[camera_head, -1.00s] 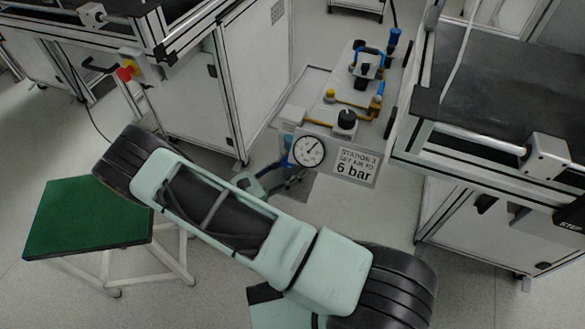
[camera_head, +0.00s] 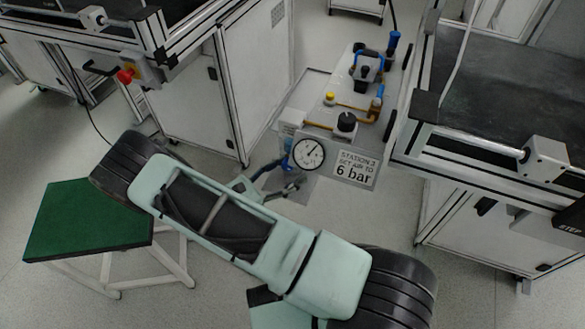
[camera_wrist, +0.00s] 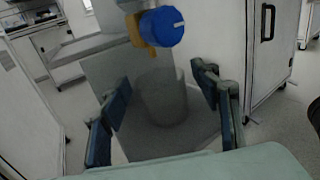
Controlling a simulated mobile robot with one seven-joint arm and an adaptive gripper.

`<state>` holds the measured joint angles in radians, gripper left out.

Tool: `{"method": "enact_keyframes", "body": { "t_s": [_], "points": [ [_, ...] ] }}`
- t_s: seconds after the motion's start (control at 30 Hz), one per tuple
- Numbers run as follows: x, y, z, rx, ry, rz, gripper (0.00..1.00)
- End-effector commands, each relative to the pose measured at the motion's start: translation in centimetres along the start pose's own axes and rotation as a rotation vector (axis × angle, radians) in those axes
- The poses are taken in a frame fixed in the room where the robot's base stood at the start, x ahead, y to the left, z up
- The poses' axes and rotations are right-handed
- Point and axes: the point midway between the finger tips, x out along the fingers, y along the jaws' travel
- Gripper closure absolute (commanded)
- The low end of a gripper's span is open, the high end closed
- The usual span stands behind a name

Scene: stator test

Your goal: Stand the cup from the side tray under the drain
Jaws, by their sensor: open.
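A see-through grey cup (camera_wrist: 164,108) stands upright on a grey plate (camera_wrist: 205,132) in the wrist view. The drain's blue knob (camera_wrist: 162,27) with a brass-coloured body is above it. The blue drain part also shows beside the gauge in the head view (camera_head: 288,147). My gripper (camera_wrist: 160,88) is open, with one finger on each side of the cup and visible gaps between. In the head view my gripper (camera_head: 284,178) is low in front of the station; I cannot make out the cup there.
A green-topped stand (camera_head: 85,222) is at the left, its visible top bare. The gauge (camera_head: 309,153) and 6 bar sign (camera_head: 355,166) are close behind my gripper. White cabinets flank the station on the left (camera_head: 190,100) and right (camera_head: 465,225).

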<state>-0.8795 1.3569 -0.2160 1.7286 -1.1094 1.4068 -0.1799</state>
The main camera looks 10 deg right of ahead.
Motion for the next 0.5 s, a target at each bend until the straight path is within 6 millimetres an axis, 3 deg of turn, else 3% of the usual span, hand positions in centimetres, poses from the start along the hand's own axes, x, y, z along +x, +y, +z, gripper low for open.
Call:
{"method": "enact_keyframes", "body": {
  "t_s": [0.3,0.5],
  "points": [
    [-7.0,0.0,0.1,-0.001,0.001,0.005,0.43],
    [-9.9,0.0,0.0,-0.001,0.0,0.003,0.43]
  ]
}}
